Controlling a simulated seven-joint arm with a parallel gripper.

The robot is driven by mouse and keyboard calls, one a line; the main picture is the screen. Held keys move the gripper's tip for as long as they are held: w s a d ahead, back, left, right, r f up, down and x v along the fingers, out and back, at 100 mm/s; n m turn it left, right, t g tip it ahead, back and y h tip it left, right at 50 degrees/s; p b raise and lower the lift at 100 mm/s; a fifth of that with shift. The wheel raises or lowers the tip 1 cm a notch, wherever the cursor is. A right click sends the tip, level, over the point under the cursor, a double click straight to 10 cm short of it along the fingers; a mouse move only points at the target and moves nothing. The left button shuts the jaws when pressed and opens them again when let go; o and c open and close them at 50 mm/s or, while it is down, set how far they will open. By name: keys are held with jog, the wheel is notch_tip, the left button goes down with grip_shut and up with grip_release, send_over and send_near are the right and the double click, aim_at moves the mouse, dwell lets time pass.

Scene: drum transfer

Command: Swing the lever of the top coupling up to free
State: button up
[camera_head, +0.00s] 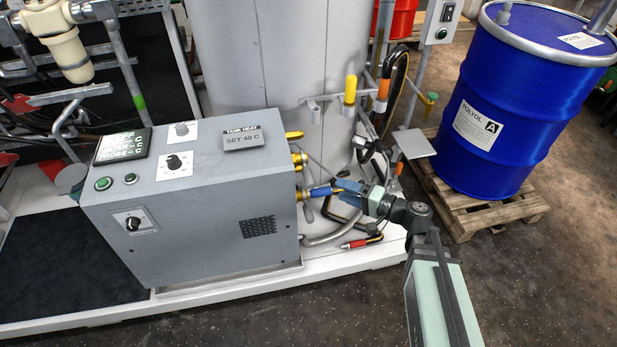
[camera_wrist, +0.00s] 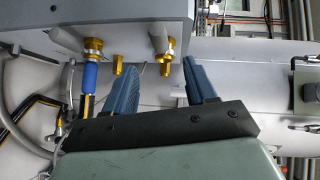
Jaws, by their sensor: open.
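Brass fittings stick out of the right side of the grey heater box in the head view. The top coupling (camera_head: 293,135) is the uppermost; it seems to be the rightmost large brass fitting (camera_wrist: 163,45) in the wrist view, with a pale tapered handle-like part (camera_wrist: 136,40). I cannot tell for certain which part is its lever. A lower coupling carries a blue sleeve (camera_head: 320,191), at left in the wrist view (camera_wrist: 90,76). My gripper (camera_head: 346,187) is open and empty. In the wrist view its fingertips (camera_wrist: 162,60) flank the right fitting in the picture, without visible contact.
The grey heater box (camera_head: 200,205) borders the gripper closely. Behind stands a large pale tank (camera_head: 275,60) with a yellow-capped fitting (camera_head: 350,90). Hoses (camera_head: 325,238) curl below. A blue drum (camera_head: 535,105) stands on a wooden pallet (camera_head: 470,215) at right.

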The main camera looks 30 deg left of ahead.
aim_at(308, 178)
jog(key=a, duration=0.4)
jog(key=a+f, duration=0.1)
jog(key=a, duration=0.7)
jog(key=shift+a+f, duration=0.4)
grip_shut()
